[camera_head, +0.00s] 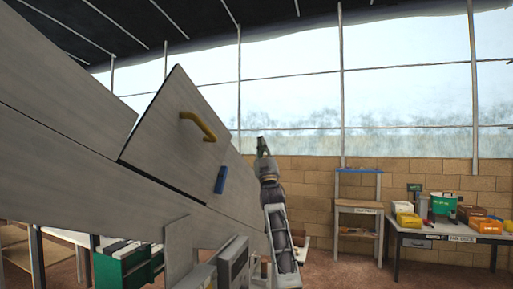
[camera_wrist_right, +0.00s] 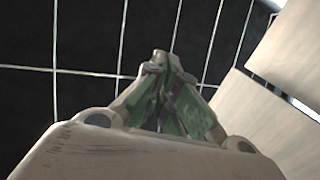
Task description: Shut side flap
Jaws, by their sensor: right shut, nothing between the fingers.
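The side flap (camera_head: 165,142) is a large grey panel in the head view, with a yellow handle (camera_head: 199,126) and a blue latch-like piece (camera_head: 221,179). It stands out at an angle from the grey machine side (camera_head: 75,172), with a dark gap along its lower edge. My right gripper (camera_head: 262,143) points up just right of the flap, apart from the handle, with its green fingers together and empty. The wrist view shows the shut fingertips (camera_wrist_right: 160,60) with pale panels (camera_wrist_right: 280,125) to the right; which panels these are I cannot tell. My left gripper is out of view.
A workbench (camera_head: 440,237) with bins and a green box (camera_head: 443,204) stands at the right. A shelf unit (camera_head: 357,208) stands by the brick wall (camera_head: 305,185). A green crate (camera_head: 120,268) is at lower left. Open air lies right of my right arm.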

